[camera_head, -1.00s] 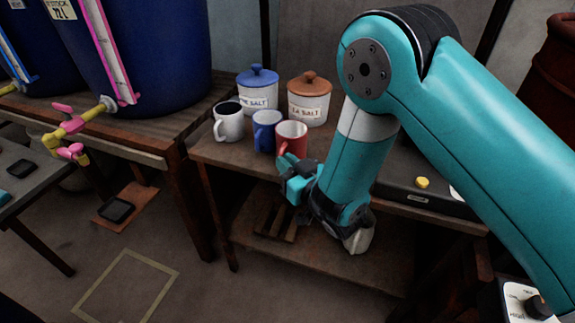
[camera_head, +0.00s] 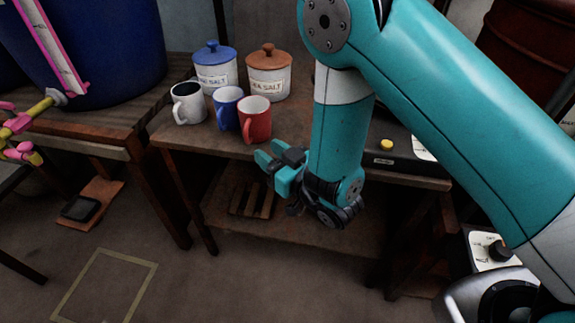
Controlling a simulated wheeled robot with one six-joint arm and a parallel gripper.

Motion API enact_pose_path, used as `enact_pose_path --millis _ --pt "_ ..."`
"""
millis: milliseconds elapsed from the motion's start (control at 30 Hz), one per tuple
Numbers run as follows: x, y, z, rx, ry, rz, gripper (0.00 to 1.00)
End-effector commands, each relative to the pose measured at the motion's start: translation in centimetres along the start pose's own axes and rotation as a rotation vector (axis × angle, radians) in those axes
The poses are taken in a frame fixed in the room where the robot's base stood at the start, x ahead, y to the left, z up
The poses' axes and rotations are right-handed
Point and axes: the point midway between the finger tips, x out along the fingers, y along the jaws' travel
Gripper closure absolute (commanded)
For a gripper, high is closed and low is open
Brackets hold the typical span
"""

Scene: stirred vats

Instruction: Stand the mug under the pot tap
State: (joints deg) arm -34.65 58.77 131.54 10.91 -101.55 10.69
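Three mugs stand upright in a group on the wooden bench: a white mug (camera_head: 189,104), a blue mug (camera_head: 229,107) and a red mug (camera_head: 255,120). The red mug is nearest the bench's front edge, with its handle toward the front. My gripper (camera_head: 263,161) is just in front of and below the red mug, apart from it. Its teal fingers are spread with a gap between them, and nothing shows in them. A tap (camera_head: 22,122) with a yellow body and pink handles sticks out from the blue vat (camera_head: 110,50) at the left. Which tap is the pot tap I cannot tell.
Behind the mugs stand two lidded salt jars, one blue-lidded (camera_head: 214,68) and one brown-lidded (camera_head: 268,74). A black device with a yellow button (camera_head: 386,145) is right of my arm. A slatted rack (camera_head: 251,199) lies on the lower shelf. The taped floor square (camera_head: 108,287) is empty.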

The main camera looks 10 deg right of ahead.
Motion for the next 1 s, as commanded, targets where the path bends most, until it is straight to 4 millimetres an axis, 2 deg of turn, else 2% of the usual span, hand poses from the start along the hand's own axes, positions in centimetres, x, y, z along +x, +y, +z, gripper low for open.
enact_pose_path --millis 33,133,333,500,667,833,1000 --pt "-1.2 0.1 0.1 0.0 -0.005 0.002 0.64" --pt "-3.2 0.1 0.2 0.0 -0.005 0.002 0.64" --pt "-5.5 0.0 0.1 0.0 -0.001 0.001 0.64" --pt "-5.9 0.1 -0.1 0.0 -0.002 0.002 0.64" --pt "-4.9 1.2 -0.9 0.023 -0.069 0.053 0.64" --pt "-3.7 3.5 -3.1 0.116 -0.289 0.152 0.64" --pt "-5.2 3.7 -5.9 0.238 -0.56 0.173 0.64"
